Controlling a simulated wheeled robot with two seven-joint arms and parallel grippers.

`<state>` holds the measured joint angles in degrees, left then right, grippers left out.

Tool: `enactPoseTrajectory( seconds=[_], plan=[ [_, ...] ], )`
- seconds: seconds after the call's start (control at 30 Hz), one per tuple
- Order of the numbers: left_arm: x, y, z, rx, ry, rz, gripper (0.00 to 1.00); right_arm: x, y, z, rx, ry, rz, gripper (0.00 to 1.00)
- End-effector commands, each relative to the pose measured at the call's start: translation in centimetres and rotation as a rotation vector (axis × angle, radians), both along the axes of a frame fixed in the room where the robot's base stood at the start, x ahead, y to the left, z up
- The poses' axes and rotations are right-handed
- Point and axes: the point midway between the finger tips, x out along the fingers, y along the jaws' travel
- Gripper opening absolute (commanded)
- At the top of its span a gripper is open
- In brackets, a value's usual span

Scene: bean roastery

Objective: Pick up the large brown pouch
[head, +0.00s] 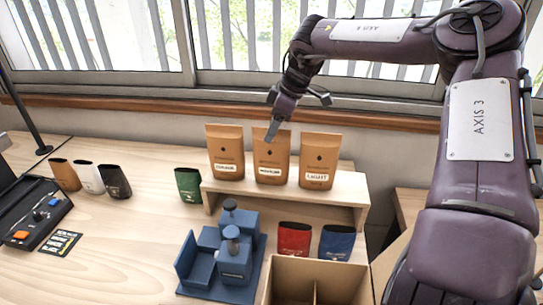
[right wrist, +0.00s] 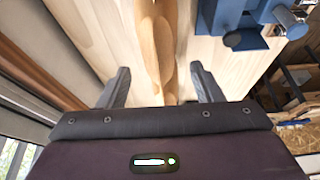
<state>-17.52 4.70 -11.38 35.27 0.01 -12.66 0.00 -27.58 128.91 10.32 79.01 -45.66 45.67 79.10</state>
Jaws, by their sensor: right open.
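Three brown pouches stand upright in a row on a raised wooden shelf in the head view: a left one (head: 225,153), a middle one (head: 270,162) and a right one (head: 319,160). They look alike in size; their white labels are too small to read surely. My right gripper (head: 298,114) is open and empty, pointing down above the middle and right pouches. One finger overlaps the top of the middle pouch in the picture; contact cannot be told. In the right wrist view, tan pouch tops (right wrist: 163,45) show beyond and between the open fingers (right wrist: 163,86). My left gripper is out of view.
A green pouch (head: 188,187) stands left of the shelf (head: 335,187). A blue device (head: 235,258), a red pouch (head: 294,239), a blue pouch (head: 337,242) and a divided box (head: 345,275) are in front. More pouches (head: 115,181) and a control panel (head: 33,222) are left. The window sill is behind.

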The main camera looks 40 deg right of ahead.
Motion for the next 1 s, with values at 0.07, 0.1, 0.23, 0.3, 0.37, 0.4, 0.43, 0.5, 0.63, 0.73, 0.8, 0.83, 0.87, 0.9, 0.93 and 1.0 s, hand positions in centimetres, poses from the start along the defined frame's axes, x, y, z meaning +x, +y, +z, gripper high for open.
enactPoseTrajectory(
  seconds=[0.07,0.1,0.23,0.3,0.37,0.4,0.43,0.5,0.63,0.73,0.8,0.83,0.87,0.9,0.93,1.0],
  plan=[
    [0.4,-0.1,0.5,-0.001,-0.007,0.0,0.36,0.3,0.2,-0.8,0.0,0.003,-0.001,0.59],
    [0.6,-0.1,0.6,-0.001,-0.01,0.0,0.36,0.4,0.3,-1.1,0.0,0.002,-0.001,0.59],
    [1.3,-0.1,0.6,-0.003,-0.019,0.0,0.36,0.5,0.3,-1.5,0.0,0.0,-0.001,0.59],
    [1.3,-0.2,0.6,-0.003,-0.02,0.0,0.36,0.5,0.3,-1.5,0.0,-0.001,-0.001,0.59],
    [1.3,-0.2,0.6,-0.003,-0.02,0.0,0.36,0.5,0.3,-1.5,0.0,-0.001,0.0,0.59],
    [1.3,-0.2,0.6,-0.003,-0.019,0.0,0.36,0.5,0.3,-1.5,-0.001,-0.001,0.0,0.59],
    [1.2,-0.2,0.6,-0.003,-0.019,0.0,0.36,0.5,0.3,-1.5,-0.001,-0.001,0.0,0.59],
    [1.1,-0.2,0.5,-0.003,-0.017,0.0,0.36,0.5,0.3,-1.5,-0.001,-0.001,0.0,0.59],
    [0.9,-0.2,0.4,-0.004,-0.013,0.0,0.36,0.5,0.3,-1.6,0.0,0.0,-0.001,0.59],
    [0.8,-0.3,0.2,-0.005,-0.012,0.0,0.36,0.5,0.3,-1.8,0.0,0.0,-0.001,0.59],
    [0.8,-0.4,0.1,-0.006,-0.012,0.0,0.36,0.5,0.3,-1.9,0.0,-0.001,0.0,0.59],
    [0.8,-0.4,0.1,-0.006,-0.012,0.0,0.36,0.5,0.3,-1.9,0.0,-0.001,0.0,0.59],
    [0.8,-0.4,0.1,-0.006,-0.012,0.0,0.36,0.5,0.3,-1.9,0.0,-0.001,0.0,0.59],
    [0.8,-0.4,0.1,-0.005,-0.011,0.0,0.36,0.5,0.3,-2.0,0.0,-0.001,0.0,0.59],
    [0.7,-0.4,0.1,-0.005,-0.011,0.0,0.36,0.5,0.3,-2.0,-0.001,-0.002,-0.001,0.59],
    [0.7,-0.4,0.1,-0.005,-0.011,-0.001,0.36,0.5,0.3,-1.9,-0.001,-0.001,-0.001,0.59]
  ],
)
